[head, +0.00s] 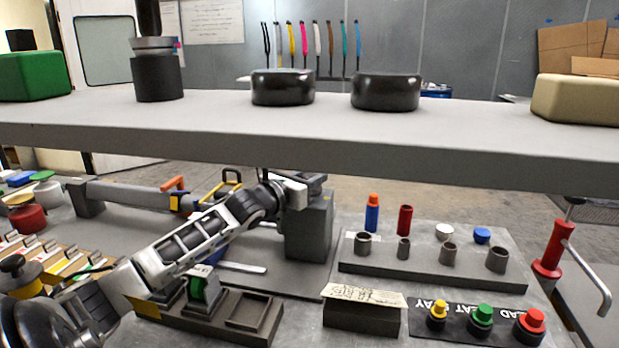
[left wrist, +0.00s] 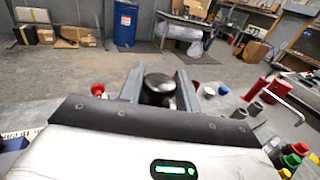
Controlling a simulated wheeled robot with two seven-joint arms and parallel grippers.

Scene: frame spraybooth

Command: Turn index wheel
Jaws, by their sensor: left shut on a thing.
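My left arm reaches in from the left below the shelf, and its gripper (head: 300,183) is at the top of a dark grey block (head: 308,232). In the left wrist view, the two fingers (left wrist: 158,92) stand on either side of a dark, glossy round knob (left wrist: 158,80) and are shut on it. The knob may be part of the index wheel; the rest of it is hidden behind the gripper body. No other index wheel can be made out clearly. My right gripper is in neither view.
A grey shelf (head: 300,128) crosses above the arm, bearing dark round pieces (head: 283,88). To the right are a holder block (head: 430,274) with pegs, a card stand (head: 362,315), push buttons (head: 481,318) and a red-handled clamp (head: 553,248). A grey tube (head: 130,195) lies behind the arm.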

